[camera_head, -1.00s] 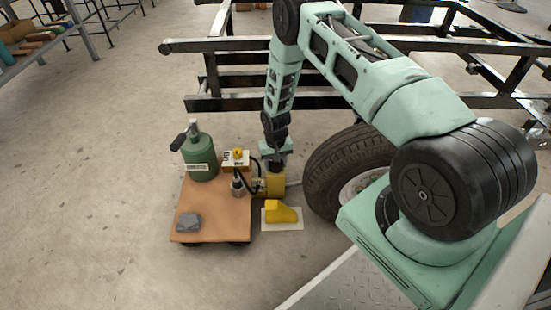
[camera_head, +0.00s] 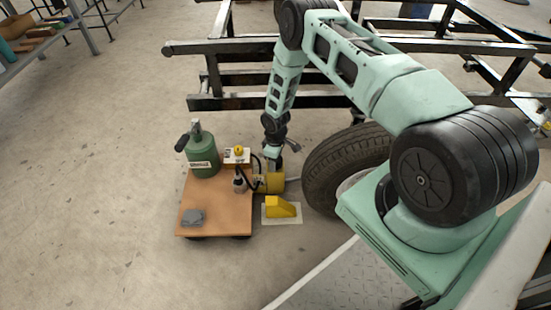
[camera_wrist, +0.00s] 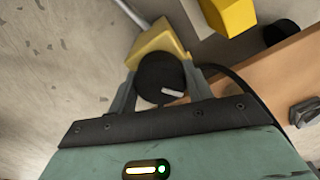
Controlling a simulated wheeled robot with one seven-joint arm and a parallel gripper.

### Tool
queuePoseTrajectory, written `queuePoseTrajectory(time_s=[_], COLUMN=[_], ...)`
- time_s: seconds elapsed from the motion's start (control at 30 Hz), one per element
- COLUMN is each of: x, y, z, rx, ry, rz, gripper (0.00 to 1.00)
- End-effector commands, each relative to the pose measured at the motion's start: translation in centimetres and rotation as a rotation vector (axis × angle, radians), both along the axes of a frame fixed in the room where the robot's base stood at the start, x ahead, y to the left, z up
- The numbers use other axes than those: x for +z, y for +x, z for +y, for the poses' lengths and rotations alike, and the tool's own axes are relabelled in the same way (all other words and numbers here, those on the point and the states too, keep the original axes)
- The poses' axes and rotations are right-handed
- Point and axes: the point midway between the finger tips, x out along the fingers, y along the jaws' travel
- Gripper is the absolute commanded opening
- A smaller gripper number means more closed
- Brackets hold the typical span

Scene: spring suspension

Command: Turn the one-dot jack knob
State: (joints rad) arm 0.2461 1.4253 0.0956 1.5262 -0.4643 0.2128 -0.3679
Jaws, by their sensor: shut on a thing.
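A black round knob (camera_wrist: 160,76) with a short white mark sits on a yellow jack body (camera_wrist: 158,42) in the wrist view. My gripper (camera_wrist: 163,92) has its two fingers on opposite sides of the knob and is shut on it. No dot can be made out on the knob. In the head view, the yellow jack body (camera_head: 274,184) stands on the floor between the brown board and the tyre. My gripper (camera_head: 276,165) points down onto its top, and the knob there is hidden.
A yellow wedge (camera_head: 281,208) lies in front. A tyre (camera_head: 340,165) and black frame stand close right and behind.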

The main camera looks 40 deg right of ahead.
Motion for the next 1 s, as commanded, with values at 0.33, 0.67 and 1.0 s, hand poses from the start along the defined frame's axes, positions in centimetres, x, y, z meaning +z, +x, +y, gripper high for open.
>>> queuePoseTrajectory(time_s=[0.33, 0.67, 1.0], x=[0.00, -0.02, -0.05], y=[0.02, 0.06, 0.07], z=[0.02, 0.00, 0.02], rx=[0.330, 0.637, 0.876], ry=[0.001, 0.001, 0.001], rz=[-0.001, -0.002, -0.002], gripper=[0.27, 0.27, 0.27])
